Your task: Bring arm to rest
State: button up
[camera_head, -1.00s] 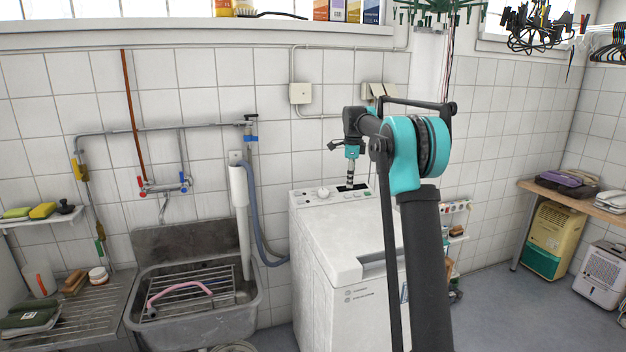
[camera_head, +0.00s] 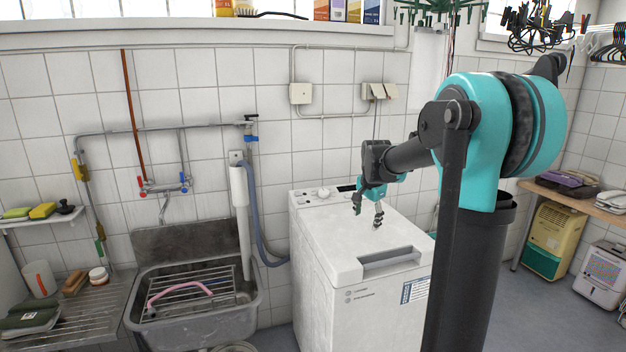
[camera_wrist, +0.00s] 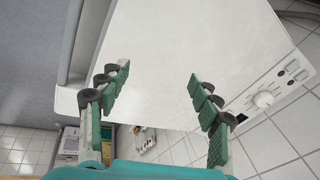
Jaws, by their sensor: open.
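My gripper (camera_head: 367,217) hangs over the top of the white washing machine (camera_head: 325,258), with its fingers pointing down and spread apart. In the wrist view my gripper (camera_wrist: 158,82) shows two green-padded fingers wide apart with nothing between them. The machine's white lid (camera_wrist: 165,40) fills the view beyond the fingers. I cannot tell exactly how high the fingertips are above the lid. My arm covers part of the wall and floor on the right of the head view.
A wooden shelf (camera_head: 590,200) with devices, a yellow dehumidifier (camera_head: 547,240) and a white unit (camera_head: 603,272) stand at the right.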

jog(key=s+f+n, duration=0.3)
jog(key=s+f, duration=0.2)
jog(key=s, duration=0.5)
jog(key=s+d+f+n, duration=0.1)
jog(key=s+f+n, duration=0.3)
jog(key=s, duration=0.7)
jog(key=s+f+n, duration=0.3)
jog(key=s+f, duration=0.4)
jog(key=s, duration=0.3)
jog(key=shift+s+d+n+t, duration=0.15)
jog(key=shift+d+n+t, duration=0.15)
jog(key=shift+n, duration=0.1)
